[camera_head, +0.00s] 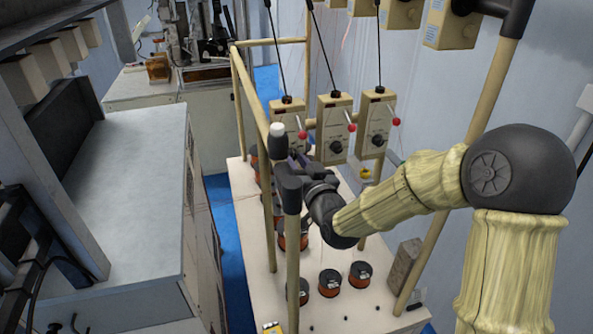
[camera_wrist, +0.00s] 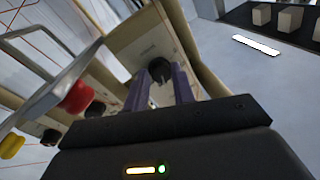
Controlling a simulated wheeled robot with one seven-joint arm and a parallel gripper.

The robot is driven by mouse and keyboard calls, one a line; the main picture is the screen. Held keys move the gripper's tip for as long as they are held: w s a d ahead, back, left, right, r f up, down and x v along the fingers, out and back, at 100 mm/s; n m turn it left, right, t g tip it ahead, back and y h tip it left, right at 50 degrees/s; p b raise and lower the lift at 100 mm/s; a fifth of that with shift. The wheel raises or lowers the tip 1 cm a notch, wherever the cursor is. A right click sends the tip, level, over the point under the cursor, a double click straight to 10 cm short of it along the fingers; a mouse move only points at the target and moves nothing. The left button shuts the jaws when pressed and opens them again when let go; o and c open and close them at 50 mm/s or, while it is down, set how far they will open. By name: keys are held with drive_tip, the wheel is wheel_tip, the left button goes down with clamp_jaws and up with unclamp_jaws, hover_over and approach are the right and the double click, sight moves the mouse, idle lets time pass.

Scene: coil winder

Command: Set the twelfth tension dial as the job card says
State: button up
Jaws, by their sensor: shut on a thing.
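My gripper (camera_head: 298,158) is at the lower front of the leftmost of three beige tension boxes (camera_head: 281,113) in the head view. In the wrist view its two purple-grey fingers (camera_wrist: 162,88) are on either side of a black round dial (camera_wrist: 159,69) on a beige box (camera_wrist: 140,44), shut on it. The dial's mark and scale cannot be read. In the head view my gripper hides that dial. The middle box (camera_head: 334,107) and right box (camera_head: 377,106) show their dark dials. I cannot make out a job card.
Red-tipped levers stick out beside the boxes; one red ball (camera_wrist: 78,97) is close left of my fingers in the wrist view. Beige frame posts (camera_head: 293,262) stand near my wrist. Copper spools (camera_head: 330,283) stand on the white table (camera_head: 330,318) below. A grey bench (camera_head: 130,190) is at left.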

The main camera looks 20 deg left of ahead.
drive_tip(key=shift+m, duration=0.4)
drive_tip(key=o, duration=1)
drive_tip(key=shift+s+d+b, duration=0.1)
drive_tip(key=shift+b, duration=0.2)
drive_tip(key=shift+b+v, duration=5.9)
drive_tip(key=shift+v, duration=2.7)
drive_tip(key=shift+f, duration=0.1)
